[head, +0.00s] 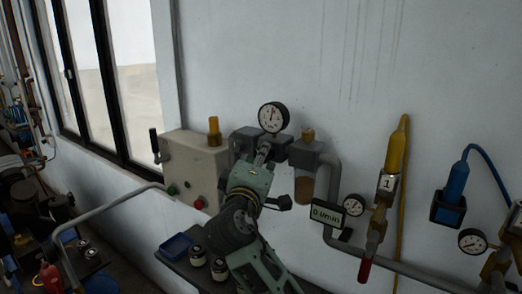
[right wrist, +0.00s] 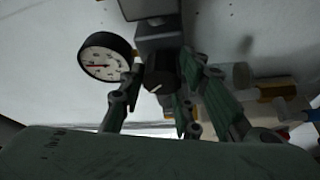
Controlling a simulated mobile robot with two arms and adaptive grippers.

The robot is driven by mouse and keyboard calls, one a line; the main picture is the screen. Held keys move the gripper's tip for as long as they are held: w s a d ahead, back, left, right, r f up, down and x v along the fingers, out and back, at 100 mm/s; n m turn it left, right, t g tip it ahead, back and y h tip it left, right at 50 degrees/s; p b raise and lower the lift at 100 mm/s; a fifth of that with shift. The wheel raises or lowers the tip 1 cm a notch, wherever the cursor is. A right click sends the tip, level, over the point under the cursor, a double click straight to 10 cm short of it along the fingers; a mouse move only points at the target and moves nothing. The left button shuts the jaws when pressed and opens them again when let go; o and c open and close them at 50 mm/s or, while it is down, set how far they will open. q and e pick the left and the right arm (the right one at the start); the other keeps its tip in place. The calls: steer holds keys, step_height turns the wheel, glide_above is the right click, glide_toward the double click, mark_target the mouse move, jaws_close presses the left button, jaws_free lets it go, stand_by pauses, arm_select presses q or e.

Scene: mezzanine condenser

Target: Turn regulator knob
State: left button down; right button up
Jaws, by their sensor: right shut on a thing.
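The regulator knob (right wrist: 160,72) is a dark, ribbed cylinder with a pale mark, under a grey block (right wrist: 158,38) in the right wrist view. My right gripper (right wrist: 163,85) is shut on the knob, with one green finger on each side. In the head view my right gripper (head: 263,158) reaches up to the regulator from below and hides the knob. A round white-faced gauge (head: 273,117) with a black rim sits just above; it also shows in the right wrist view (right wrist: 106,58). My left gripper is in neither view.
A beige control box (head: 190,165) with red and green buttons is left of the regulator. A grey pipe (head: 333,180), a flow display (head: 327,214) and yellow (head: 396,150) and blue (head: 456,182) fittings are to the right. A shelf with jars (head: 197,256) is below.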

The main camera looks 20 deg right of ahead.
steer(key=shift+d+r, duration=0.1)
steer(key=shift+r, duration=0.5)
steer(key=o, duration=1)
steer(key=shift+d+f, duration=0.1)
steer(key=shift+f, duration=0.15)
steer(key=shift+f, duration=0.1)
steer(key=v, duration=1.2)
